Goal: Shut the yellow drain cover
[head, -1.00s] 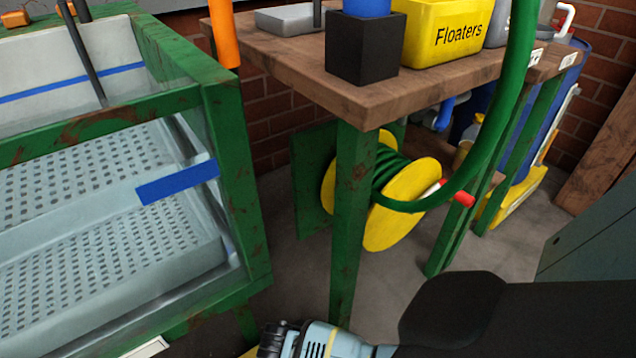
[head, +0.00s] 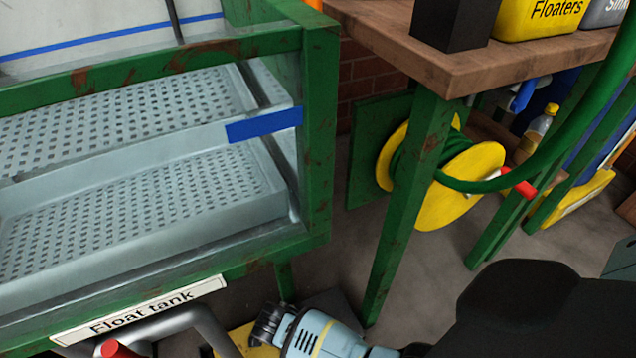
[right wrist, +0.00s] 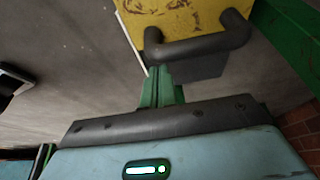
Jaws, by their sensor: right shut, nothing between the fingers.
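The yellow drain cover (right wrist: 185,14) shows at the top of the right wrist view, with worn patches and a dark grey U-shaped handle (right wrist: 200,46). Its far part is cut off by the frame. In the head view a sliver of yellow plate (head: 240,341) lies low under the float tank, partly hidden by my right wrist. My right gripper (right wrist: 161,78) has its green fingers shut and empty, pointing at the handle's near side; whether they touch it I cannot tell. A dark patch (right wrist: 203,68) lies beside the plate; opening or shadow is unclear. My left gripper is out of view.
The green-framed float tank (head: 318,130) stands at left, with a grey pipe (head: 190,318) and red part (head: 118,349) below. A wooden bench (head: 440,75) with green legs and a yellow hose reel (head: 460,190) stands at right. Bare floor (head: 345,240) lies between them.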

